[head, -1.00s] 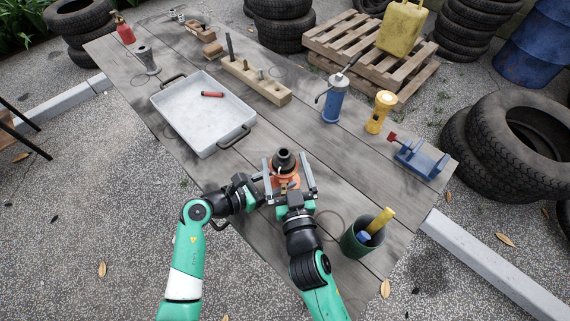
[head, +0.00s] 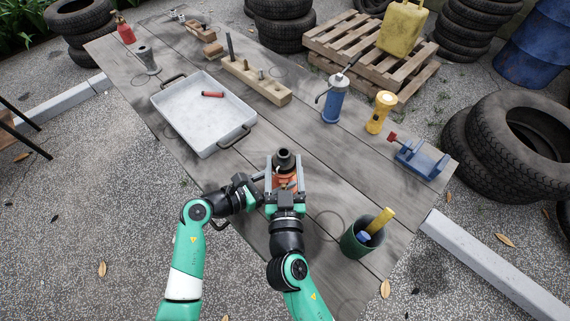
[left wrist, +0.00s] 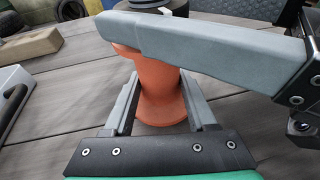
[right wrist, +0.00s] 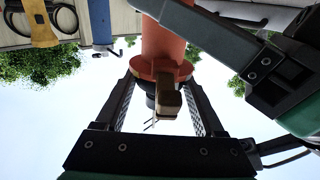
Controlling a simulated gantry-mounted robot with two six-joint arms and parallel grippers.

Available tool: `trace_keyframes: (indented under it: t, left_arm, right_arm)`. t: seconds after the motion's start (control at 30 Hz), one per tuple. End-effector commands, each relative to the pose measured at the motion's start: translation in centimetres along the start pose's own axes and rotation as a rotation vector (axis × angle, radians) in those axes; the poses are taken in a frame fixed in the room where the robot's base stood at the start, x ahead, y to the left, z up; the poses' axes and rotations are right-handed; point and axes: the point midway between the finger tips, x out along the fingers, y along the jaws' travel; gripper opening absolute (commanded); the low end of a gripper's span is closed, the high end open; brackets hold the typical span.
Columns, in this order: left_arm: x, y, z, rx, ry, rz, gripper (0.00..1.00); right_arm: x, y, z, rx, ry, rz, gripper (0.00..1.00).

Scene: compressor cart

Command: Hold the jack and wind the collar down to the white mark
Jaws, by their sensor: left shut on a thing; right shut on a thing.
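The orange jack (head: 287,182) stands upright near the front edge of the table, with a dark round top (head: 284,159). My left gripper (left wrist: 160,98) is shut on the orange jack body (left wrist: 160,82) from the left, a finger on either side. My right gripper (head: 285,170) comes from the front, higher up, its fingers around the upper part. In the right wrist view the jack's orange flange (right wrist: 148,70) and a brownish block (right wrist: 167,100) lie between its fingers. The collar is mostly hidden by the fingers.
A grey tray (head: 242,131) with a red-handled tool lies to the left. A green cup (head: 357,245) stands close on the right. A blue pump can (head: 333,105), a yellow torch (head: 379,112) and a blue vise (head: 421,160) stand behind on the right.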

Motion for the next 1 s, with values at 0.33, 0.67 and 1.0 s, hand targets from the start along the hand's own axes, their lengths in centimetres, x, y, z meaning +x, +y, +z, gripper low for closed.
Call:
trace_keyframes:
  t: [0.33,0.67,1.0]
  left_arm:
    - [0.06,-0.16,-0.03,-0.001,-0.001,-0.005,0.26]
    - [0.05,-0.12,-0.01,-0.001,-0.001,-0.004,0.26]
    - [0.05,-0.12,-0.01,-0.001,-0.001,-0.004,0.26]
  right_arm:
    - [-0.07,-0.24,0.27,0.002,-0.001,0.236,0.15]
    - [-0.08,-0.18,0.27,0.003,0.000,0.239,0.79]
    - [-0.06,-0.22,0.10,0.003,0.002,0.238,1.00]
